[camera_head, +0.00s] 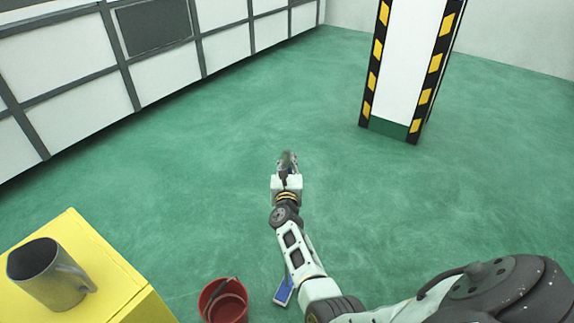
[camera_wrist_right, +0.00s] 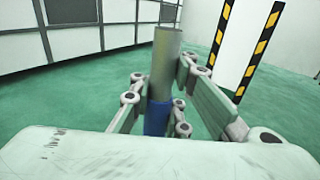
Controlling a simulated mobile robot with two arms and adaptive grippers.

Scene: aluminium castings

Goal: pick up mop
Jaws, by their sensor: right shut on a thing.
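The mop shows in parts. Its grey handle end (camera_wrist_right: 166,62) with a blue section (camera_wrist_right: 158,117) stands up between the fingers in the right wrist view. In the head view, a blue and white flat piece (camera_head: 284,292), which looks like the mop head, lies on the floor beside my right forearm. The arm hides most of what lies between. My right gripper (camera_head: 288,162) reaches forward over the green floor and is shut on the mop handle; it also shows in the wrist view (camera_wrist_right: 162,100). My left gripper is not in view.
A red bucket (camera_head: 224,301) stands on the floor left of the blue piece. A yellow block (camera_head: 118,283) bears a metal jug (camera_head: 50,274) at the lower left. A white pillar with black and yellow edges (camera_head: 409,65) stands ahead right. The middle floor is clear.

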